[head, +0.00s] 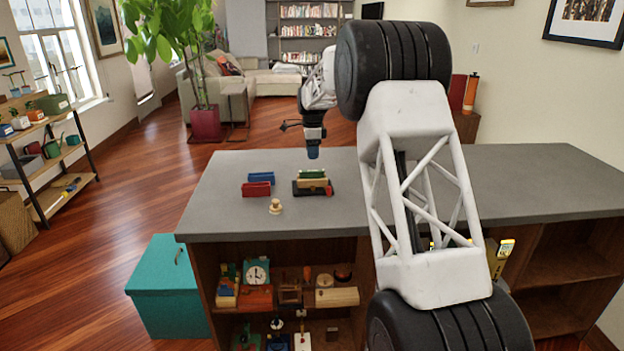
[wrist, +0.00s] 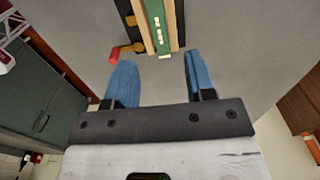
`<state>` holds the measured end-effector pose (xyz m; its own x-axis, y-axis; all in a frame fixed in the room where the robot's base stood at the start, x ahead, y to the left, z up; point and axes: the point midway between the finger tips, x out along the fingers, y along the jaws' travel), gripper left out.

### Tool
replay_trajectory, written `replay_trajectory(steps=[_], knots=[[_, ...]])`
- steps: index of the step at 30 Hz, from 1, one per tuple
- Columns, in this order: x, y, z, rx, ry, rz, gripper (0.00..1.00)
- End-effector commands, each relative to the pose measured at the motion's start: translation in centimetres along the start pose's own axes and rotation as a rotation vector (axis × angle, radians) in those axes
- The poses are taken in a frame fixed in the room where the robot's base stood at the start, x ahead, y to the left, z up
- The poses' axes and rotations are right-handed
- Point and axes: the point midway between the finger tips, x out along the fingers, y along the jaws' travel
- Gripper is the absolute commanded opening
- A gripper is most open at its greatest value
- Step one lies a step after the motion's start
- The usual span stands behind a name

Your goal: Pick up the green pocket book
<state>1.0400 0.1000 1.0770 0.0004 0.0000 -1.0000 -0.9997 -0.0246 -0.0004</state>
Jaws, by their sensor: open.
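The green pocket book (head: 312,174) stands on the grey counter top, behind a tan block or book (head: 314,184) on a dark base. In the wrist view a green strip with pale marks (wrist: 158,22), flanked by tan strips, runs in from the top edge; it looks like the green book's upper side. My gripper (head: 313,155) hangs pointing down above and just behind the green book, apart from it. In the wrist view its two blue fingers (wrist: 160,62) are spread, with nothing between them. The green strip lies just ahead of the gap between the fingertips.
A blue book-like block (head: 261,177) and a red one (head: 256,189) stand to the left. A small cream figure (head: 275,206) stands near the counter's front edge. A red-ended yellow piece (wrist: 115,57) lies beside the tan strips. The counter (head: 225,215) is clear at the left.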

Motion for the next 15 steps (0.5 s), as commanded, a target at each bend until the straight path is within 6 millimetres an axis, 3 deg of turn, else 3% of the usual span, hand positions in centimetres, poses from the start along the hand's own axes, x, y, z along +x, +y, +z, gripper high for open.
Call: replay_trajectory(steps=[9,15], knots=[[2.2,0.0,0.0,0.0,0.0,0.0,0.5],[2.5,0.0,0.0,0.0,0.0,0.0,0.5]])
